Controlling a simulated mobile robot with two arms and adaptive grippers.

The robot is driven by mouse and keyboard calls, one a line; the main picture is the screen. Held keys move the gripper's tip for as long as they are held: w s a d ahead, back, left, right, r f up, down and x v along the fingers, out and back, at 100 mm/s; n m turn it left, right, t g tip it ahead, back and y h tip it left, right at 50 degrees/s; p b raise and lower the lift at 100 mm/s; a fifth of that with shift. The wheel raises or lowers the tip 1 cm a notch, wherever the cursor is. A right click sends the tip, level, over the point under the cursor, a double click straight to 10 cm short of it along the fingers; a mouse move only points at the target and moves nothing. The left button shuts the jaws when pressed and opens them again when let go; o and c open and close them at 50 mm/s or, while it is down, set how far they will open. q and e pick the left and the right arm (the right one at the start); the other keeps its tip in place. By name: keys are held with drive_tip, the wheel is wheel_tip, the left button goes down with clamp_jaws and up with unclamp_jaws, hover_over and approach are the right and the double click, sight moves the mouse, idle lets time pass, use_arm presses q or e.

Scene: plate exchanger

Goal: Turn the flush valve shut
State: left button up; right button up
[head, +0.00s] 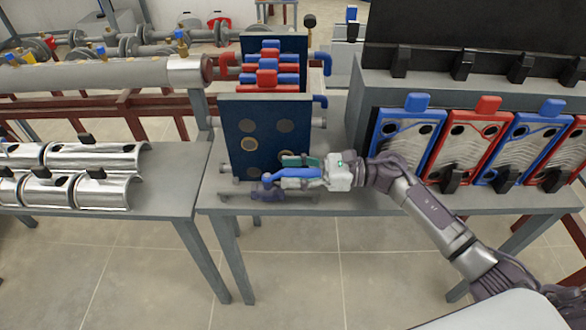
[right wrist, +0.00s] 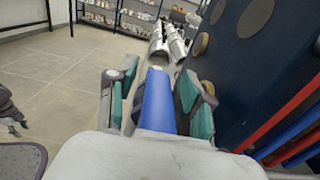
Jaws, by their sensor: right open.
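The blue lever handle of the flush valve (head: 288,173) lies roughly level in front of the dark blue end plate in the head view. Its valve body (head: 268,193) is at the left, low down. My right gripper (head: 298,167) reaches in from the right at the handle. In the right wrist view the blue handle (right wrist: 157,103) runs between the two open fingers of this gripper (right wrist: 158,90); finger contact is unclear. At the left edge of that view a dark part with a teal bit (right wrist: 12,112) looks like my left gripper; its jaw is unclear.
The exchanger's end plate (head: 237,120) stands close behind the gripper. Red and blue plates (head: 475,130) lean in a rack at the right. Metal half-shells (head: 95,157) lie on the left bench. The floor in front is clear.

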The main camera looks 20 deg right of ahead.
clamp_jaws()
